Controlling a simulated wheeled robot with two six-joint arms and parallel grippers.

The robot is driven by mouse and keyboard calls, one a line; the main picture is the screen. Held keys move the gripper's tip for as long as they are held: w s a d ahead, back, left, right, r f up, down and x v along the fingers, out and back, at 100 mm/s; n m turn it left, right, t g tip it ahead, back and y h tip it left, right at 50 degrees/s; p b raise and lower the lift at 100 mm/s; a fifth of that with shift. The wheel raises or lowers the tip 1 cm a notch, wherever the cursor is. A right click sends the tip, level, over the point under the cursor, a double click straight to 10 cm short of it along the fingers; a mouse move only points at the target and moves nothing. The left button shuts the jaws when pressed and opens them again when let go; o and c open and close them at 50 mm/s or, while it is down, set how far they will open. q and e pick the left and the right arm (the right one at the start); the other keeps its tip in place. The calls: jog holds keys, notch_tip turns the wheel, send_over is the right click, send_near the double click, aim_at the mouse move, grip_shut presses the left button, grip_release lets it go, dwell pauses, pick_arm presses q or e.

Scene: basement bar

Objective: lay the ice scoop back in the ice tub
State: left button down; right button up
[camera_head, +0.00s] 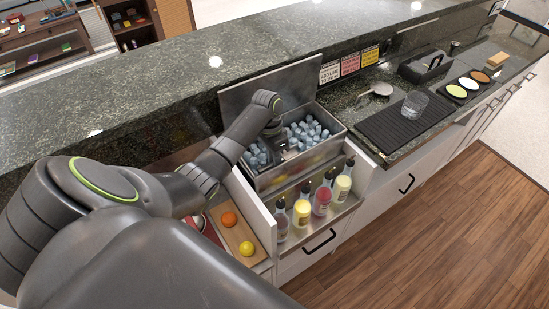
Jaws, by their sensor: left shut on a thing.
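The ice tub (303,167) is a steel bin set in the counter, full of clear ice cubes, with its lid (262,95) standing open behind it. My left arm reaches in from the left, and my left gripper (280,147) points down into the tub, over the ice near its middle. It is shut on the ice scoop, which is mostly hidden by the gripper and wrist. I cannot tell whether the scoop touches the ice. My right gripper is out of view.
Several bottles (321,200) stand in a steel rail in front of the tub. A board with an orange (229,219) and a lemon (246,248) is at left. A metal strainer-like tool (380,89), a black mat (388,128) and a glass (414,104) lie to the right.

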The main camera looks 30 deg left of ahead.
pick_arm(q)
jog(key=shift+s+f, duration=0.1)
jog(key=c, duration=1.4)
grip_release()
jog(key=shift+o, duration=0.5)
jog(key=p+v, duration=0.6)
jog(key=v, duration=1.1)
jog(key=shift+w+a, duration=0.2)
jog(key=shift+w, duration=0.05)
